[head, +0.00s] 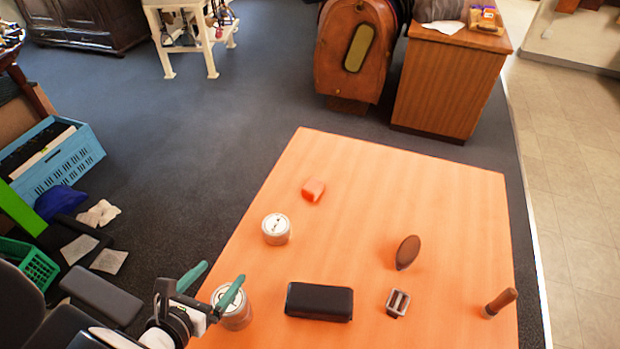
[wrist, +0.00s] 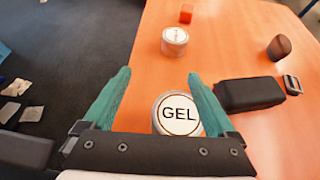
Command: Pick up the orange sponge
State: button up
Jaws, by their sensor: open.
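The orange sponge (head: 313,190) is a small block lying on the orange table toward its far left part. It also shows in the wrist view (wrist: 186,13), small and near the top. My gripper (head: 221,281) has green fingers and is at the table's near left, well apart from the sponge. In the wrist view my gripper (wrist: 157,78) is open, with its fingers spread and nothing held between them. The sponge lies farther out than the fingertips, beyond two tins.
The tin marked GEL (wrist: 178,115) stands close to my fingers. A second tin (head: 276,229) stands between it and the sponge. A black case (head: 319,301), a metal buckle (head: 397,303), a brown oval object (head: 407,252) and a wooden-handled tool (head: 500,302) occupy the near right.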

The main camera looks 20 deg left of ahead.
jog(key=w+f+m+h, duration=0.1)
jog(key=w+h, duration=0.1)
jog(key=w, duration=0.8)
jog(key=m+h, duration=0.1)
jog(key=m, duration=0.1)
send_near(313, 184)
jog(key=shift+t, duration=0.4)
jog(key=x, duration=1)
jog(key=shift+s+f, duration=0.2)
jog(key=shift+f, duration=0.15)
jog(key=c, duration=1.4)
